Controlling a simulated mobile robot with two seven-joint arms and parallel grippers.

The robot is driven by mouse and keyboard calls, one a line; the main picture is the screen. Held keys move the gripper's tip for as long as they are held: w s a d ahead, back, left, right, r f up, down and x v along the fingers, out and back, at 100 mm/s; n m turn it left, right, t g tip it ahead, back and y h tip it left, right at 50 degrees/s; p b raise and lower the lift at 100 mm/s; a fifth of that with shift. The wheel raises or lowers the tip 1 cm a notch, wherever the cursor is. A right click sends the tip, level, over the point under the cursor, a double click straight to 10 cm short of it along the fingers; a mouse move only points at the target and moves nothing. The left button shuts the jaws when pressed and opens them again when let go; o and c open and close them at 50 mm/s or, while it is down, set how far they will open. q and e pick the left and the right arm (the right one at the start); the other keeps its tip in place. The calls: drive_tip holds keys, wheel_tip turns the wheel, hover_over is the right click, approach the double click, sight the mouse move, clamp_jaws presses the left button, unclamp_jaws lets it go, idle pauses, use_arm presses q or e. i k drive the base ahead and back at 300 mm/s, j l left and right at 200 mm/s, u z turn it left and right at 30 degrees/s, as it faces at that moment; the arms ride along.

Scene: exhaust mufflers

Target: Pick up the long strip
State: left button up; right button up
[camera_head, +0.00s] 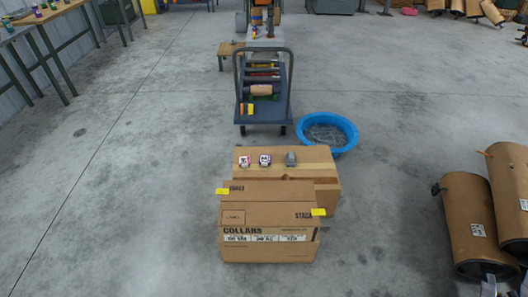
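I cannot pick out one clear long strip in the head view. On the cart (263,115) lie several narrow pieces across its shelves, too small to tell apart. A long flat brown cardboard piece (268,190) lies along the back of the box marked "COLLARS" (269,249), and it may be only a flap of that box.
Behind the "COLLARS" box stands another box (328,188) with two small jars (265,160) and a grey piece (290,159) on top. A blue basin (349,136) is right of the cart.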

sight(317, 180)
drive_tip(key=i, duration=0.65)
drive_tip(key=k, duration=0.6)
drive_tip(key=i+l+u, duration=0.15)
drive_tip(key=l, duration=0.35)
drive_tip(key=i+l+u, duration=0.2)
drive_tip(key=l, duration=0.35)
drive_tip(key=i+l+u, duration=0.15)
drive_tip(key=l, duration=0.35)
drive_tip(key=i+l+u, duration=0.15)
drive_tip(key=l, duration=0.4)
drive_tip(key=l+u, duration=0.2)
drive_tip(key=l, duration=0.4)
